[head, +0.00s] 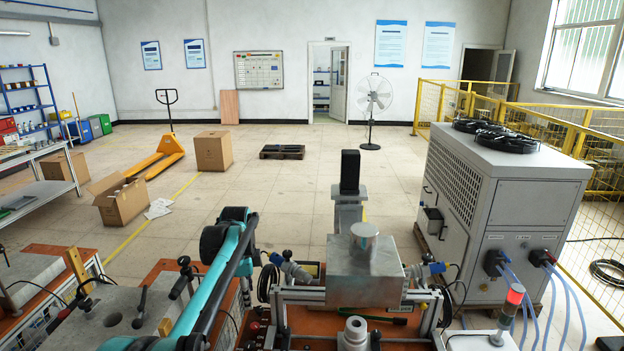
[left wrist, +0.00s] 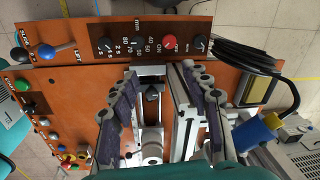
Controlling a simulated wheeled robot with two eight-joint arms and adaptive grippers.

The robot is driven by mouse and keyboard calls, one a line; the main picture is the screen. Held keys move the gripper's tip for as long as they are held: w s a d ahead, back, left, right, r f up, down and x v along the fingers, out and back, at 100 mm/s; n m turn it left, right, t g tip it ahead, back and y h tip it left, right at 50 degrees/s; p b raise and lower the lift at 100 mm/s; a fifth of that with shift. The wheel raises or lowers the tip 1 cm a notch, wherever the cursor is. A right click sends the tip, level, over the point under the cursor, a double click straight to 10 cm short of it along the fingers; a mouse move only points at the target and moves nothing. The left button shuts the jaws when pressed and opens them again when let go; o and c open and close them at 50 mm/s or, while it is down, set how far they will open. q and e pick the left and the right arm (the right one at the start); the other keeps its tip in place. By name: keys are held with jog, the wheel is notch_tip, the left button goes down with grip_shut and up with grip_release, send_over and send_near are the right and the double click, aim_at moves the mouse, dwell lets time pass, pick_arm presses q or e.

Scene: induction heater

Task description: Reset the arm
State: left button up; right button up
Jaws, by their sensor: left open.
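My left arm (head: 205,285) is teal and black and reaches in from the lower left of the head view. Its gripper is not clearly visible there, hidden around the arm links. In the left wrist view my left gripper (left wrist: 160,95) is open, its two dark padded fingers apart with nothing gripped. It hangs over the induction heater's orange panel (left wrist: 95,75). Grey metal rails and a cylinder (left wrist: 152,142) show between and below the fingers; I cannot tell how far below. In the head view, the heater's metal block (head: 365,272) stands right of the arm. My right gripper is not in view.
Knobs (left wrist: 168,42) and a blue-knobbed lever (left wrist: 47,51) stick up from the panel. A black cable (left wrist: 232,52) and blue connector (left wrist: 258,132) lie to the right. A chiller cabinet (head: 500,205), a red signal lamp (head: 515,294) and cardboard boxes (head: 213,151) stand around; the middle floor is open.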

pick_arm(q)
jog(key=s+d+r+n+t+b, duration=0.1)
jog(key=s+r+n+t+b, duration=0.2)
jog(key=s+n, duration=0.85)
jog(key=s+f+n+t, duration=0.1)
jog(key=s+f, duration=0.3)
jog(key=s, duration=0.6)
jog(key=s+f+n+t, duration=0.2)
jog(key=s+f, duration=0.3)
jog(key=s, duration=0.6)
jog(key=shift+s+d+n+b, duration=0.2)
jog(key=shift+d+n+b, duration=0.15)
jog(key=shift+n, duration=0.4)
